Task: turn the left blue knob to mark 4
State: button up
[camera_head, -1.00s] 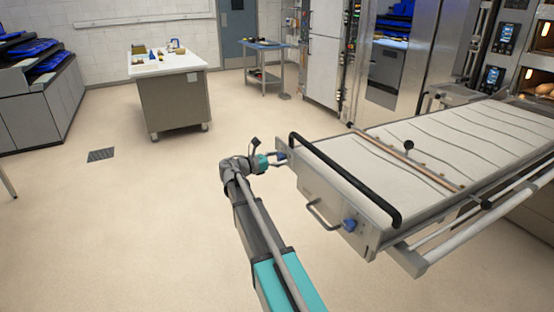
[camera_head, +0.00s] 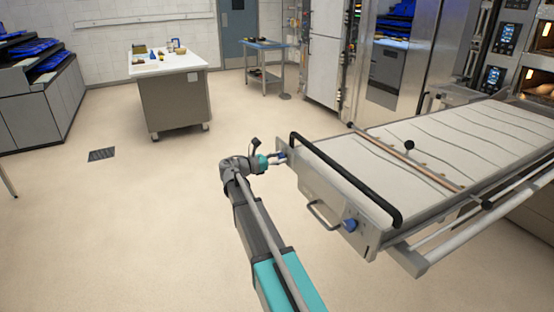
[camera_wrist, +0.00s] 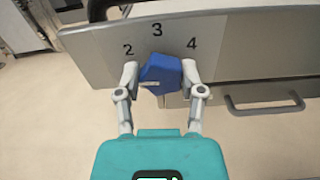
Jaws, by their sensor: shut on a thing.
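The left blue knob (camera_wrist: 160,73) is on the steel front panel (camera_wrist: 240,45) in the wrist view, below the printed marks 2, 3 and 4. Mark 3 is above it, 2 to its upper left and 4 to its upper right. My gripper (camera_wrist: 160,76) is shut on the knob, one finger on each side. A pale line shows on the knob's lower left face; I cannot tell which mark the knob points to. In the head view my gripper (camera_head: 278,159) is at the panel's left end, and the knob is mostly hidden there.
A second blue knob (camera_head: 349,224) is at the panel's right end, beyond a handle (camera_head: 322,217). A black bar (camera_head: 345,180) runs above the panel, along the front of the loader bed (camera_head: 440,140).

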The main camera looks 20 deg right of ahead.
jog(key=shift+d+m, duration=0.1)
jog(key=shift+m, duration=0.3)
jog(key=m, duration=0.9)
jog(key=shift+m, duration=0.4)
jog(key=m, duration=0.3)
jog(key=shift+s+m, duration=0.1)
jog(key=shift+m, duration=0.3)
jog(key=m, duration=0.7)
jog(key=shift+s, duration=0.1)
jog(key=m, duration=0.3)
jog(key=shift+m, duration=2.4)
jog(key=shift+f, duration=0.1)
jog(key=shift+s, duration=0.1)
